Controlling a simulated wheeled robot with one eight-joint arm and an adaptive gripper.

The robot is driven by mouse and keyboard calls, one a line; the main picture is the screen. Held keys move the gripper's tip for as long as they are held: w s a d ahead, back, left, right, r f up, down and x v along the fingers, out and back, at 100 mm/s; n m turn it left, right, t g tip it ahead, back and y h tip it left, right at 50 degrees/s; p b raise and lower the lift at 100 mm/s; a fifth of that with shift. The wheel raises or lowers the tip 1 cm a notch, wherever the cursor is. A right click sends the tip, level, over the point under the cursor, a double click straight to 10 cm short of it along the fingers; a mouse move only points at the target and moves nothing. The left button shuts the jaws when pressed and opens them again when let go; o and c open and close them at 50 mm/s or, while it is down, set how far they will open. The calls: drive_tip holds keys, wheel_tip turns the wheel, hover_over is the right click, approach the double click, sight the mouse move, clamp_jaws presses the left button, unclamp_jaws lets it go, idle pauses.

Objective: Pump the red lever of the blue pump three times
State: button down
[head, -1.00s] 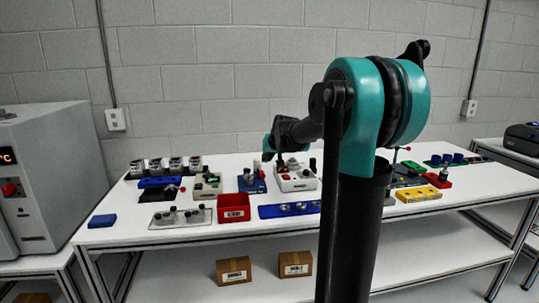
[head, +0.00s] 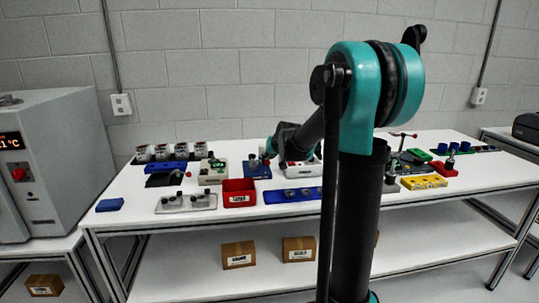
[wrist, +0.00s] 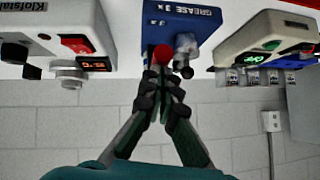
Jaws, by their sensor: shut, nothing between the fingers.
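The blue pump (head: 257,172) stands on the table; in the wrist view its blue body (wrist: 185,22) is at the top middle, upside down, with the word GREASE on it. The red ball (wrist: 162,54) of its lever shows in the wrist view at the tips of my gripper. My gripper (wrist: 162,78) is shut, with nothing between the fingers. The ball and fingertips overlap in the picture; whether they touch I cannot tell. The lever's rod is mostly hidden. In the head view my gripper (head: 268,154) is small, right at the pump.
A white device with a red switch (wrist: 75,44) stands close on one side of the pump and a pale meter (wrist: 265,38) on the other. A red bin (head: 239,193) and a blue plate (head: 292,196) are in front.

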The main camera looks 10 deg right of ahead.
drive_tip(key=shift+s+f+t, duration=0.15)
drive_tip(key=shift+f+t, duration=0.25)
drive_tip(key=shift+f, duration=0.1)
drive_tip(key=shift+s+f+t, duration=0.15)
drive_tip(key=shift+f+t, duration=0.25)
drive_tip(key=shift+f, duration=0.1)
drive_tip(key=shift+s+f, duration=0.15)
drive_tip(key=shift+f, duration=0.5)
